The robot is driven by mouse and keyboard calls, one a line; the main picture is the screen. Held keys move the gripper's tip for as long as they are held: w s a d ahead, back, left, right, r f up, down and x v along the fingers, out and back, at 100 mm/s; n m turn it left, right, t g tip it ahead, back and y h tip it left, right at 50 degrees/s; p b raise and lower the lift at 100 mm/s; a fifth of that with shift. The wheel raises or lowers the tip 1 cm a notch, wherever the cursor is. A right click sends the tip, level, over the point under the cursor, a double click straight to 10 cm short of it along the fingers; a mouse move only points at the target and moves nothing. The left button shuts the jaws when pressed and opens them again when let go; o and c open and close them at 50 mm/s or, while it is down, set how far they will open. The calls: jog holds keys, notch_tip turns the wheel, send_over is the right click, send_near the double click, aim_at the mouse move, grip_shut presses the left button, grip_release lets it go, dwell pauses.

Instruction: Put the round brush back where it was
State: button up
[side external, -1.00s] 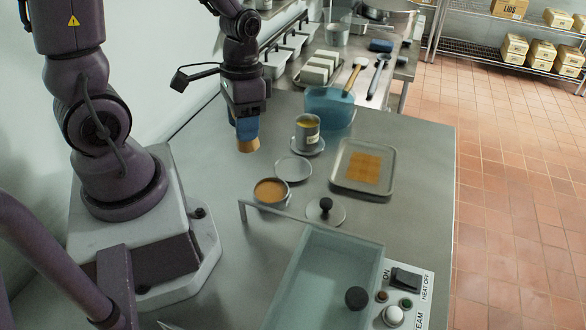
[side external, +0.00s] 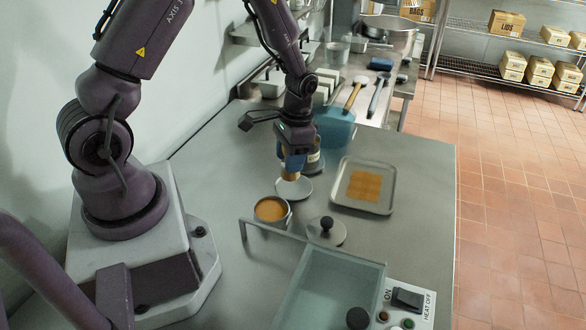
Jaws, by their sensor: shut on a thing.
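My gripper (side external: 292,162) is shut on the round brush (side external: 290,177), whose tan end points down below the fingers. The rest of the brush is hidden between the blue fingers. The brush is upright over the back part of a small grey round dish (side external: 294,192) on the steel table. I cannot tell whether it touches the dish. Behind my gripper a grey cup (side external: 315,160) stands on its own saucer, partly hidden.
A pot of orange-brown liquid (side external: 271,209) stands in front of the dish, with a knobbed lid (side external: 326,231) to its right. A tray of orange squares (side external: 342,196) lies at right. A blue tub (side external: 338,128) and a water-filled basin (side external: 325,290) are also near.

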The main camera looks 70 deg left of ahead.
jog(key=shift+w+a+f, duration=0.1)
jog(key=shift+w+f, duration=0.1)
jog(key=shift+f, duration=0.1)
jog(key=shift+w+f, duration=0.15)
jog(key=shift+f, duration=0.75)
jog(key=shift+w+f, duration=0.15)
jog(key=shift+f, duration=0.75)
jog(key=shift+f, duration=0.15)
jog(key=o, duration=0.9)
